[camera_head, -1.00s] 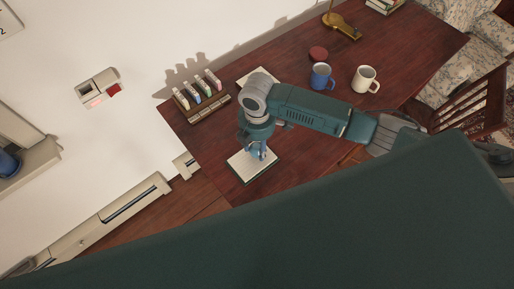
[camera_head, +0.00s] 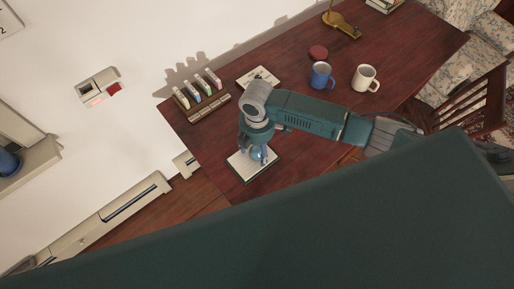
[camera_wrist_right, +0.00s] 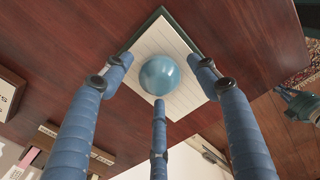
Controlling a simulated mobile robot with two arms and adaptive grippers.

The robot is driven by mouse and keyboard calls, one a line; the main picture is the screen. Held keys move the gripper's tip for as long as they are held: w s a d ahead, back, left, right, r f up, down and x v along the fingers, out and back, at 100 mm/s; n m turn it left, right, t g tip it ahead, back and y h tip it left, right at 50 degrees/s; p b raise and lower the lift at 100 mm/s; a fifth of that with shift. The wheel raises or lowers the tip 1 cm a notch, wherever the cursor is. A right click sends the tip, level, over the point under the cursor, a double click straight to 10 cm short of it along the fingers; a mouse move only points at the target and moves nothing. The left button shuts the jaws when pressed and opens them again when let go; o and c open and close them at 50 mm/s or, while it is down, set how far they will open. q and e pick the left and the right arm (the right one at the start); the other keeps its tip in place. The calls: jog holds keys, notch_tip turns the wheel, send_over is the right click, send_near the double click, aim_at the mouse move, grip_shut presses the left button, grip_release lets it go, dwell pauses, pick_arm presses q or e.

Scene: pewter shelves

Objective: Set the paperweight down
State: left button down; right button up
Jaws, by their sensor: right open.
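The paperweight is a glossy blue ball (camera_wrist_right: 160,75). It rests on a pale lined pad with a dark green edge (camera_wrist_right: 165,38) on the dark wooden desk. My right gripper (camera_wrist_right: 160,82) is open, with its three blue fingers spread around the ball and visible gaps beside it. In the head view, the right gripper (camera_head: 254,159) points down over the same pad (camera_head: 243,172), and the ball (camera_head: 258,154) shows partly between the fingers. My left gripper is not in view.
A rack of coloured items (camera_head: 204,104) stands on the desk near the wall. A patterned pad (camera_head: 260,76) lies behind my right arm. A blue mug (camera_head: 321,76), a white mug (camera_head: 365,78), a red round object (camera_head: 318,52) and a brass lamp (camera_head: 341,24) are farther off.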

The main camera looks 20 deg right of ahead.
aim_at(257, 149)
notch_tip(257, 149, up, 12)
jog(key=b, duration=0.1)
jog(key=shift+r, duration=0.15)
dwell(0.6)
